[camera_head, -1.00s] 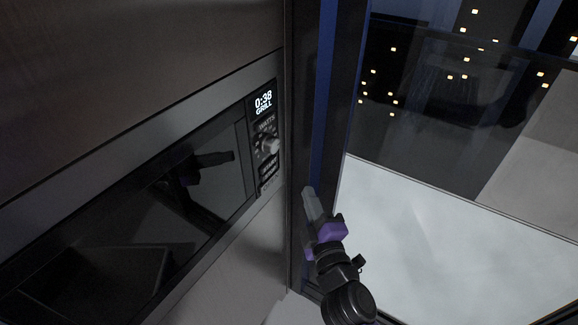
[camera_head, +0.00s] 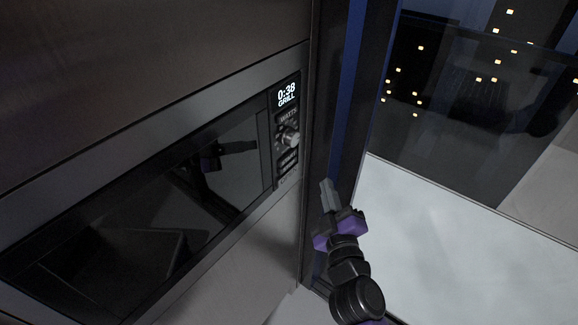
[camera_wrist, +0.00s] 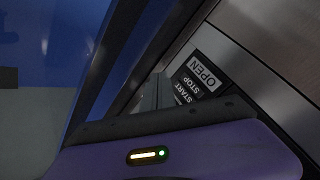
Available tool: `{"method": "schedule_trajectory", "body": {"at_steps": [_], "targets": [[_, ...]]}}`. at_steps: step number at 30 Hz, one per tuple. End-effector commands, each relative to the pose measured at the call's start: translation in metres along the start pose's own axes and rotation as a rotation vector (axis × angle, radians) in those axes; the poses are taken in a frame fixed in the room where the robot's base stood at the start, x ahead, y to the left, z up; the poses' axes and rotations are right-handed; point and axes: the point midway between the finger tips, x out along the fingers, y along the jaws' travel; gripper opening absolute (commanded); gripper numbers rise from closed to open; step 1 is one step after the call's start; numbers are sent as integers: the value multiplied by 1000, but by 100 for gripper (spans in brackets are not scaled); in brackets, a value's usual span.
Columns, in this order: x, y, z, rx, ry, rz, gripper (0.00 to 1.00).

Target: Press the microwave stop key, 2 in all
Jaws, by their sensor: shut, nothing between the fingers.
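The built-in microwave (camera_head: 185,175) has a dark glass door. Its control panel at the right end has a lit display (camera_head: 287,95) reading 0:38 GRILL and a round knob (camera_head: 290,137) below it. Small keys (camera_head: 288,162) sit under the knob. In the wrist view, upside down, are the OPEN key (camera_wrist: 203,73), the STOP key (camera_wrist: 189,85) and the START lettering (camera_wrist: 182,97), partly hidden by my gripper. My gripper (camera_head: 327,185) is shut and empty, right of the panel and apart from it in the head view. Its fingers (camera_wrist: 156,92) show beside the keys in the wrist view.
A dark and blue upright frame (camera_head: 340,110) stands right of the microwave, behind my gripper. Beyond it is a window (camera_head: 470,110) with lights outside and a pale surface (camera_head: 450,240). The microwave door mirrors my arm.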

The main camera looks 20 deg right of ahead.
Motion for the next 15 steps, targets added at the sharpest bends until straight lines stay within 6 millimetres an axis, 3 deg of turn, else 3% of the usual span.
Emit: {"method": "schedule_trajectory", "body": {"at_steps": [15], "targets": [[45,-35,-31,0,3,0,0]]}}
